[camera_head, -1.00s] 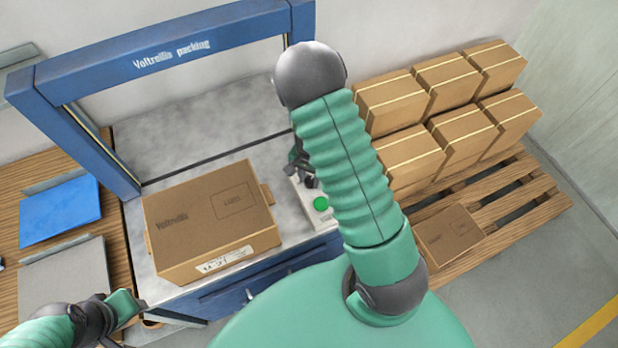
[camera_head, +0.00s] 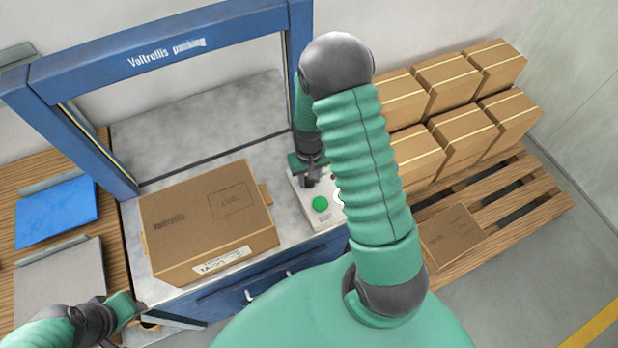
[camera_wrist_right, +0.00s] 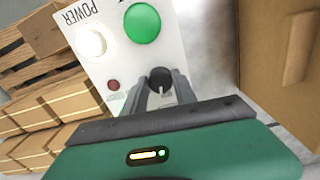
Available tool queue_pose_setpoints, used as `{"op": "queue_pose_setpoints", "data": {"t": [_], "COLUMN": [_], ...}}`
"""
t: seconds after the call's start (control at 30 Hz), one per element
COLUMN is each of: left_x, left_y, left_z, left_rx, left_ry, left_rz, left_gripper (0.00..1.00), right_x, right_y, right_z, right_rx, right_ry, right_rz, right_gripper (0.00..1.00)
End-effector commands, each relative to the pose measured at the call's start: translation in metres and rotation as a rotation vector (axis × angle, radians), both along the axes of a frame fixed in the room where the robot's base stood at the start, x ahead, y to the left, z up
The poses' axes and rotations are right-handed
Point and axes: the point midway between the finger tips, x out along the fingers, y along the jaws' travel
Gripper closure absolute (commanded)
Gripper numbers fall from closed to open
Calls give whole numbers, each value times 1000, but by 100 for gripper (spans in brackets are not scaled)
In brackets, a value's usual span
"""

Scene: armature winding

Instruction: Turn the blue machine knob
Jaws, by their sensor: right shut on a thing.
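The blue machine (camera_head: 165,53) is a packing frame with a pale metal bed. Its white control panel (camera_head: 327,221) sits at the bed's right end. The knob (camera_wrist_right: 160,77) looks black with a pale mark and stands on the panel in the right wrist view. My right gripper (camera_wrist_right: 161,90) has its two fingers closed on either side of the knob. In the head view my right gripper (camera_head: 309,182) reaches down onto the panel, hiding the knob. My left gripper (camera_head: 135,306) is low at the left, away from the panel; its jaw opening is unclear.
A green button (camera_head: 320,204) is near my right gripper. A white button (camera_wrist_right: 91,41) and small red light (camera_wrist_right: 113,85) share the panel. A cardboard box (camera_head: 208,222) lies on the bed, left of the panel. Stacked cartons (camera_head: 462,129) stand on a pallet (camera_head: 540,190) at right.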

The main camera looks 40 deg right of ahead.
Motion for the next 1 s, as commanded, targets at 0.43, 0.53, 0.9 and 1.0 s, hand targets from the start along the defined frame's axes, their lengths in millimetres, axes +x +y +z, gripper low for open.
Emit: {"op": "queue_pose_setpoints", "data": {"t": [0.43,0.53,0.9,1.0], "left_x": [0,0,0,0], "left_y": [0,0,0,0], "left_z": [1,1,1,1], "left_rx": [0,0,0,0], "left_ry": [0,0,0,0], "left_rz": [0,0,0,0], "left_gripper": [64,64,64,64], "right_x": [6,6,6,6], "right_y": [-2,-2,-2,-2], "right_z": [2,2,2,2], "right_rx": [-7,-7,-7,-7], "right_ry": [-16,-16,-16,-16], "right_rz": [195,207,212,212], "right_gripper": [100,100,100,59]}}
